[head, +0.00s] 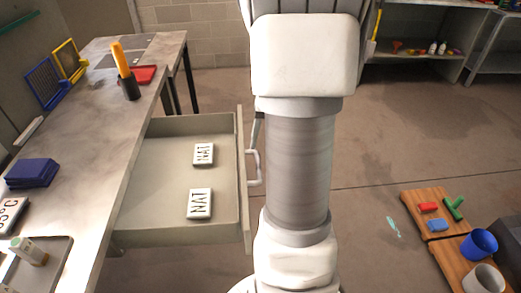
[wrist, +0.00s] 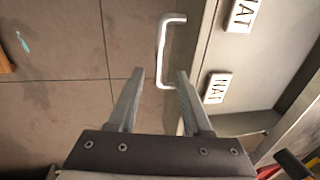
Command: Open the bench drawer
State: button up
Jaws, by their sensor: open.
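The bench drawer (head: 175,232) is pulled far out from under the workbench, and its inside shows. Two white tiles marked "NAT" lie in it, one farther back (head: 204,154) and one nearer (head: 200,203). The drawer's white bar handle (head: 255,168) is on its front face; my arm partly covers that area in the head view. In the wrist view my gripper (wrist: 160,72) is open, its two fingers apart. The handle (wrist: 163,50) shows between and beyond the fingertips; I cannot tell whether either finger touches it. In the head view the gripper is mostly hidden behind my arm.
The workbench top (head: 95,165) on the left holds a blue stack (head: 32,172), an orange-and-black tool (head: 125,70) and a red tray (head: 144,75). Wooden boards (head: 430,222) with colored pieces and a blue cup (head: 479,243) are at lower right. The floor between is mostly clear.

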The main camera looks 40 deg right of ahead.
notch_tip(320, 180, up, 11)
jog(key=s+d+p, duration=0.1)
jog(key=p, duration=0.1)
jog(key=shift+d+f+p, duration=0.15)
jog(key=shift+d+p, duration=0.15)
jog(key=shift+p, duration=0.05)
jog(key=shift+s, duration=0.1)
